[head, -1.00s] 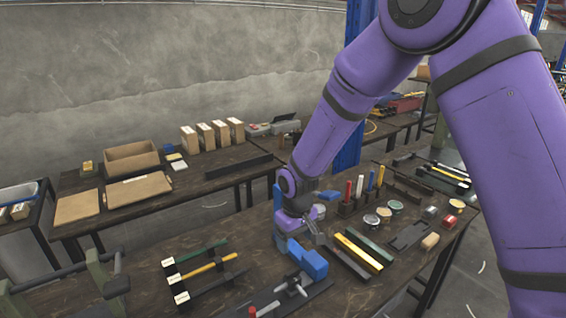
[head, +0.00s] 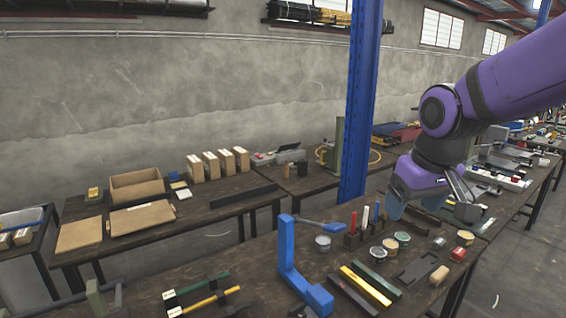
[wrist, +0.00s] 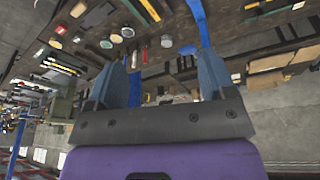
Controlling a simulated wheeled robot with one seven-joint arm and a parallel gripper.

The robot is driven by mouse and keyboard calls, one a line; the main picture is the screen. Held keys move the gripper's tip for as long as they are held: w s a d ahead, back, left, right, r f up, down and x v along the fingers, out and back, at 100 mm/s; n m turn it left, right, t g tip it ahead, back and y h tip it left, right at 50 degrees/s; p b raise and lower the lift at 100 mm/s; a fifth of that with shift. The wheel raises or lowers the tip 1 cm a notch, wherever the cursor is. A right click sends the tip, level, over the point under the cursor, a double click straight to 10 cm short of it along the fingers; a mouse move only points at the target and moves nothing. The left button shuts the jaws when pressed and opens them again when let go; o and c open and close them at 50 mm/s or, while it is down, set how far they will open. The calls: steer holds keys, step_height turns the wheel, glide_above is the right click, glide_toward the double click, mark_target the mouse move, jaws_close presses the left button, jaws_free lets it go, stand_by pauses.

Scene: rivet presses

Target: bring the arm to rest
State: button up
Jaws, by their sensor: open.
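My purple arm (head: 515,75) reaches in from the upper right of the head view and bends down at the elbow joint. My gripper (head: 430,207) hangs at its end, over or in front of the right part of the near workbench; its exact height is unclear. In the wrist view my gripper (wrist: 165,68) shows two blue-grey fingers spread apart with nothing between them. The wrist view looks out over the benches and floor, tilted.
A blue L-shaped stand (head: 290,262) rises from the near bench. Small round tins (head: 378,254), upright red and white handles (head: 365,217) and yellow bars (head: 365,285) lie around it. A blue post (head: 361,100) stands behind. Cardboard boxes (head: 137,185) sit on the back bench.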

steer(key=s+d+r+m+t, duration=0.1)
steer(key=s+d+r, duration=0.1)
steer(key=s, duration=0.5)
steer(key=s+d+r+m+t, duration=0.1)
steer(key=s+d+r, duration=0.2)
steer(key=s+d, duration=0.2)
steer(key=s, duration=0.3)
steer(key=shift+s+d+m, duration=0.15)
steer(key=shift+s+m, duration=0.1)
steer(key=shift+m, duration=0.15)
